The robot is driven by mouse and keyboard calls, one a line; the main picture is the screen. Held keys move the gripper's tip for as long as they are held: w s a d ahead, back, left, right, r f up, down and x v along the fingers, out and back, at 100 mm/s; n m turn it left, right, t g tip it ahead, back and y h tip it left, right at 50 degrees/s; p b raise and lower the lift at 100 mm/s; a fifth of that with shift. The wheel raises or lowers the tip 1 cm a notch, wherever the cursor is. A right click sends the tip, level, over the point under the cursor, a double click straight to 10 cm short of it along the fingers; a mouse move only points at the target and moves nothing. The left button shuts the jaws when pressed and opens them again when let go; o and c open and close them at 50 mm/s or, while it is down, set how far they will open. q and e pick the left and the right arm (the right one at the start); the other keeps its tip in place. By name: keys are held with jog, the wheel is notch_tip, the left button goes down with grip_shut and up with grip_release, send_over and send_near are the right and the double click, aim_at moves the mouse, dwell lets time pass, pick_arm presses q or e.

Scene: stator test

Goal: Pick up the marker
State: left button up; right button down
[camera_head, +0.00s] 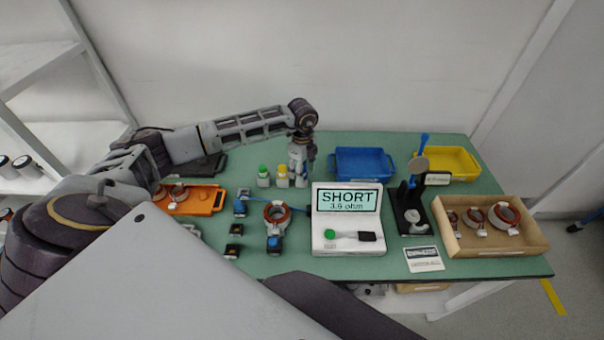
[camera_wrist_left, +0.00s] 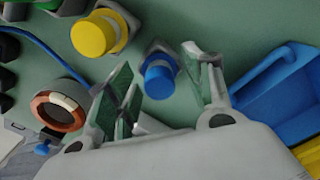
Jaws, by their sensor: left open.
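Small square-based markers stand in a row at the back of the green table. One has a green cap (camera_head: 263,176) and one a yellow cap (camera_head: 282,176). The yellow-capped one also shows in the left wrist view (camera_wrist_left: 95,36). A blue-capped marker (camera_wrist_left: 159,78) stands between the fingers in the left wrist view; in the head view it is mostly hidden by my left gripper. My left gripper (camera_head: 301,172) is open and points down over it. Its two fingers (camera_wrist_left: 158,62) are apart, with clear gaps to the blue cap. My right gripper is not in view.
A blue tray (camera_head: 362,151) is close on the right, with a yellow tray (camera_head: 470,160) beyond. A meter (camera_head: 347,248) reading SHORT and a copper-wound stator (camera_head: 277,212) with a blue lead lie in front. A wooden box (camera_head: 500,246) of stators stands at right.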

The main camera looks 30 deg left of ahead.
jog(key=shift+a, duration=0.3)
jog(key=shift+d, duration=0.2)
pick_arm(q)
jog(key=c, duration=1.1)
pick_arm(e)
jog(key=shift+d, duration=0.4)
pick_arm(q)
jog(key=shift+r, duration=0.15)
